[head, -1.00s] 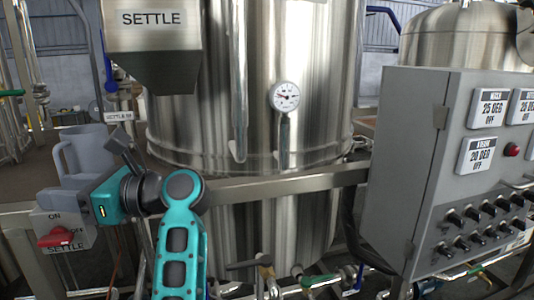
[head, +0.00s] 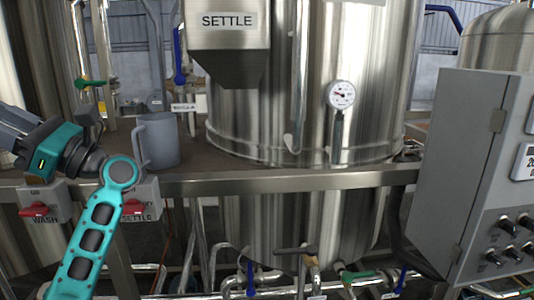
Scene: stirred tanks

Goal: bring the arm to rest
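My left arm (head: 92,235), teal and dark grey, comes up from the lower left in the head view. Its wrist is bent over to the left, in front of the platform edge. The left gripper lies toward the left picture edge, and its fingertips cannot be made out, so I cannot tell whether it is open or shut. A grey jug (head: 157,140) stands upright on the platform, to the right of my wrist and apart from it in the picture. My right arm and gripper are not in view.
A steel tank labelled SETTLE (head: 235,50) with a dial gauge (head: 341,94) stands behind the platform rail (head: 300,182). Red switches marked WASH (head: 40,209) and SETTLE (head: 134,207) hang below the rail. A grey control cabinet (head: 470,160) stands at the right.

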